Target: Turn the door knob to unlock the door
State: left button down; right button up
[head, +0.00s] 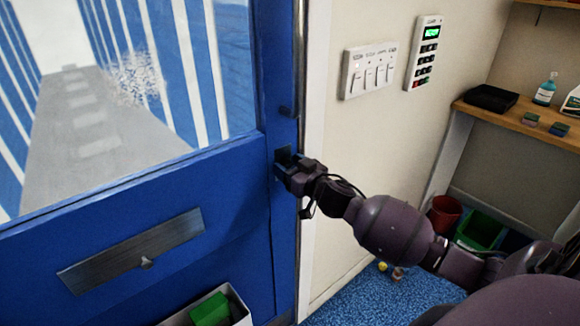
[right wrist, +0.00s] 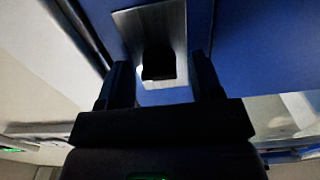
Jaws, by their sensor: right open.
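The blue door (head: 235,180) has a large window and fills the left half of the head view. My right gripper (head: 284,162) is at the door's right edge, over the lock area, and hides most of the knob there. In the right wrist view, a dark knob (right wrist: 158,62) stands on a metal plate (right wrist: 143,22) on the blue door. My right gripper (right wrist: 163,80) is open, with one finger on each side of the knob. I cannot tell whether either finger touches it. My left gripper is not in view.
A metal letter plate (head: 135,252) is on the lower door. A switch panel (head: 368,72) and a keypad (head: 426,55) are on the wall to the right. A wooden shelf (head: 520,117) holds small items. A red bin (head: 444,213) stands below it.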

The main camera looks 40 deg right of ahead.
jog(key=c, duration=0.9)
jog(key=shift+r+n+p, duration=0.15)
jog(key=shift+n+p, duration=0.6)
jog(key=shift+n, duration=0.45)
jog(key=n+p, duration=0.1)
jog(key=n, duration=0.2)
jog(key=shift+a+n+p, duration=0.1)
jog(key=shift+n+p, duration=0.2)
jog(key=n+p, duration=0.1)
jog(key=n, duration=0.4)
jog(key=shift+f, duration=0.2)
jog(key=n+p, duration=0.1)
jog(key=n, duration=0.3)
jog(key=shift+f+n, duration=0.1)
jog(key=shift+n, duration=1.4)
